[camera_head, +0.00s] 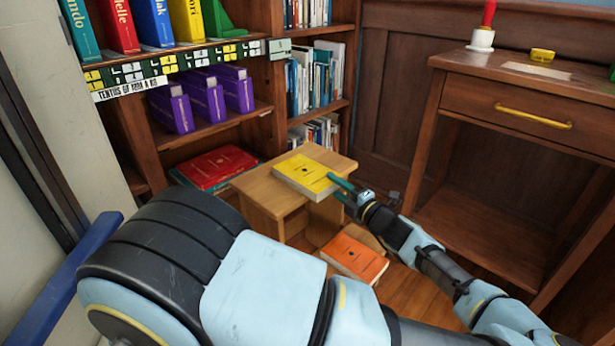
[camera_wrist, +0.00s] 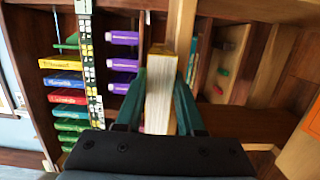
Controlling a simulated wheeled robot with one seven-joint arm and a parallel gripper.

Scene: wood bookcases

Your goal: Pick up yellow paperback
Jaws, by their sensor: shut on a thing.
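The yellow paperback (camera_head: 304,175) lies flat on top of a small wooden step stool (camera_head: 258,186) in the head view, or just above it; I cannot tell if it touches. My gripper (camera_head: 340,188) reaches it from the right, with its teal fingers at the book's right edge. In the wrist view, the book (camera_wrist: 160,95) shows edge-on, with its pale pages between the two fingers. My gripper (camera_wrist: 160,100) is shut on it. The fingers hide part of the book's sides.
An orange book (camera_head: 354,258) lies low beside the stool. A red book (camera_head: 217,167) lies on the bookcase's bottom level, near purple books (camera_head: 205,97). A wooden desk (camera_head: 500,82) with a drawer stands at the right. Some floor (camera_head: 410,290) shows between stool and desk.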

